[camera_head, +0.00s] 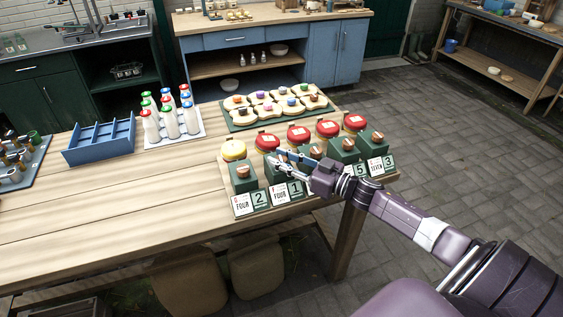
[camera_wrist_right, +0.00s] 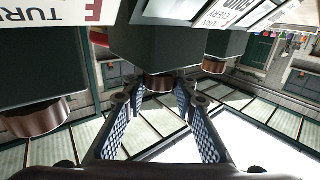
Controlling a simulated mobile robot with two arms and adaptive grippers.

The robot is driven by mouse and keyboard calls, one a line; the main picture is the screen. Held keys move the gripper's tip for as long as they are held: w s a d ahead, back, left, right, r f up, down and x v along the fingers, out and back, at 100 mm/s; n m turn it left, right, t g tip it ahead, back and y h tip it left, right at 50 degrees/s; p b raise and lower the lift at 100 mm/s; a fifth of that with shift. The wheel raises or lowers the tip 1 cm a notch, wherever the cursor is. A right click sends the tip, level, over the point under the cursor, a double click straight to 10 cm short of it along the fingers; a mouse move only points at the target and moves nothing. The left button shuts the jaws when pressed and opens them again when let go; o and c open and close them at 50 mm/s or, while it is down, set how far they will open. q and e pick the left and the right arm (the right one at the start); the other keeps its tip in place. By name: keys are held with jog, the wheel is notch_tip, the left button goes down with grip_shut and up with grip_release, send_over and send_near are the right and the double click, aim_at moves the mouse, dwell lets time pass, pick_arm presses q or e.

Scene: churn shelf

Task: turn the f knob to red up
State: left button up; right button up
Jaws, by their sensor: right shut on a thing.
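A row of dark green blocks with copper knobs stands on a board at the table's right end. In the right wrist view, my fingers (camera_wrist_right: 158,92) are shut on a copper knob (camera_wrist_right: 160,82). A card with a red F and "TURN" (camera_wrist_right: 45,12) shows at that view's upper left. The small letters on the head view's cards are unclear. My left gripper is out of view.
Number cards (camera_head: 259,197) line the board's front edge. A green tray (camera_head: 228,122) with cream pieces lies behind the domes. Bottles (camera_head: 170,125) and a blue divided box (camera_head: 100,142) stand farther left. The table's front left is clear.

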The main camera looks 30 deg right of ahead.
jog(key=shift+n+g+y+b, duration=0.65)
jog(key=shift+n+y, duration=0.15)
jog(key=shift+y, duration=0.3)
jog(key=o, duration=1.2)
jog(key=shift+w+f, duration=0.15)
jog(key=v, duration=1.2)
